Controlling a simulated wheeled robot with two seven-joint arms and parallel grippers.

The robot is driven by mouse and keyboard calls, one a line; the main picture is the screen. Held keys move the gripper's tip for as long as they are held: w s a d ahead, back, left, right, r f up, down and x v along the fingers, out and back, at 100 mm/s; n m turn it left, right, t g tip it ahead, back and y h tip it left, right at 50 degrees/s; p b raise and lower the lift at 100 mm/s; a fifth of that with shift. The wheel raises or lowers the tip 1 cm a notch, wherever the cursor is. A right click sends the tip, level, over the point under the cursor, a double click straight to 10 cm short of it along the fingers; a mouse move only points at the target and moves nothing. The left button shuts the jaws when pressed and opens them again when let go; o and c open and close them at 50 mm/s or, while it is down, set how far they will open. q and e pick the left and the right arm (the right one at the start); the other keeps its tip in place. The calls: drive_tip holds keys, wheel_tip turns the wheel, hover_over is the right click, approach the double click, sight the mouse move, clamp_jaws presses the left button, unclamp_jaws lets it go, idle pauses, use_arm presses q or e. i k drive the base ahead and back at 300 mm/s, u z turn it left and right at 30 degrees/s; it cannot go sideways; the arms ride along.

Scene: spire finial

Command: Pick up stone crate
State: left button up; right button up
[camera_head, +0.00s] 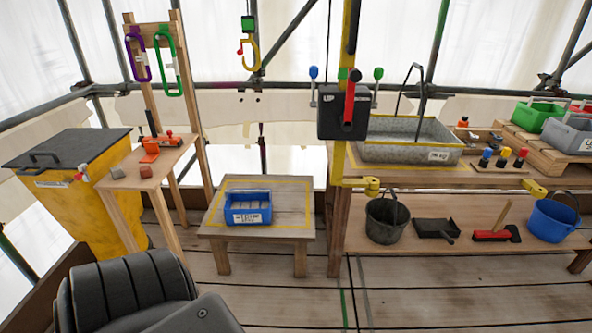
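A small blue crate (248,209) sits on a low wooden table (222,227) near the middle of the view. It has a white label on its front and pale blocks inside, and appears to be the stone crate. The label is too small to read surely. A yellow outline on the tabletop surrounds it. Neither of my grippers is in view. A dark, rounded part at the lower left looks like part of my own arm, and it is apart from the crate in the picture.
A yellow bin (85,205) and a wooden stand (140,175) are at the left. A workbench at the right holds a metal tub (408,152). Its lower shelf holds a black bucket (387,221) and a blue bucket (553,221). Floorboards in front of the low table are clear.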

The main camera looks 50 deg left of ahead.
sight(243, 206)
drive_tip(key=z, duration=0.15)
drive_tip(key=i, duration=1.9)
drive_tip(key=u, duration=0.55)
